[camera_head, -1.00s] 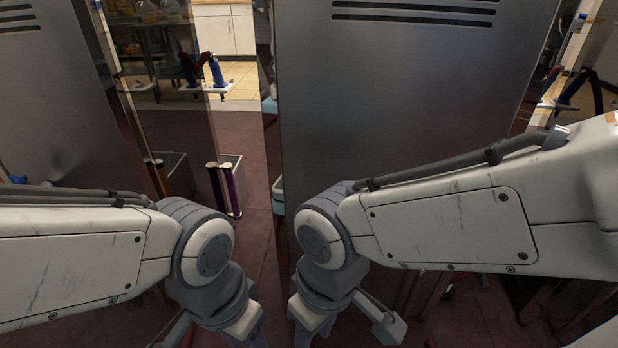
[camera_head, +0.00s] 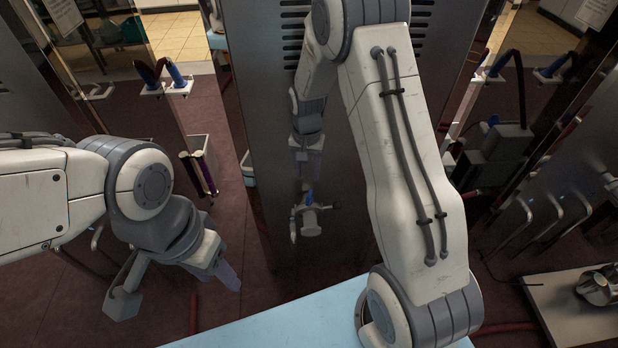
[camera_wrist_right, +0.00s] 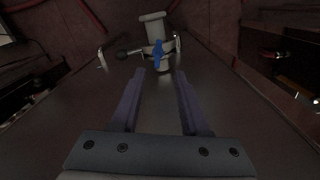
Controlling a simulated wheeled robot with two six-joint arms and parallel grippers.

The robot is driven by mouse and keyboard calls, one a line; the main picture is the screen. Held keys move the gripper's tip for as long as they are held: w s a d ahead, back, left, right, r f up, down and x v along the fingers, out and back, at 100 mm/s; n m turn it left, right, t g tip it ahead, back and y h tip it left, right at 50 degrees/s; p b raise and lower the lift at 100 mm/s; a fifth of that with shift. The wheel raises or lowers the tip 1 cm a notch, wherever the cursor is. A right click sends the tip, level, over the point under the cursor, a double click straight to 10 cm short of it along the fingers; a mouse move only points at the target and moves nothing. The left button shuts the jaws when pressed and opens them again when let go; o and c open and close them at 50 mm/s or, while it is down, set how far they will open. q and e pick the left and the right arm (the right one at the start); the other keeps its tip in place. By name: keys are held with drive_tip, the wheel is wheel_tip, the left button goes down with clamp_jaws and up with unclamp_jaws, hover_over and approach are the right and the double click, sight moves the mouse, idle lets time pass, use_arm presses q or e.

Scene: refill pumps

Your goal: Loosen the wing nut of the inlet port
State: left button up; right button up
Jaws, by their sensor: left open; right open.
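The inlet port is a metal fitting (camera_head: 311,222) on the grey steel cabinet, with a blue wing nut (camera_head: 309,198) on it. In the right wrist view the blue wing nut (camera_wrist_right: 157,54) stands in front of the pale metal port (camera_wrist_right: 155,28), just beyond the fingertips and roughly centred between them. My right gripper (camera_head: 309,172) points down a little above the nut in the head view; its fingers (camera_wrist_right: 158,76) are apart with nothing between them. My left gripper (camera_head: 230,276) hangs open at lower left, away from the port.
A dark-knobbed handle (camera_wrist_right: 123,54) sticks out beside the port, and bent metal hooks (camera_wrist_right: 101,56) flank it. A light blue surface (camera_head: 290,325) lies at the bottom of the head view. Dark red and purple cylinders (camera_head: 203,172) stand left of the cabinet. A metal-topped table (camera_head: 570,325) is at lower right.

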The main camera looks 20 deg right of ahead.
sight(309, 196)
drive_tip(key=f, duration=1)
drive_tip(key=shift+w+d+f+p, duration=0.1)
drive_tip(key=shift+d+f+p, duration=0.2)
drive_tip(key=shift+f+p, duration=0.05)
clamp_jaws()
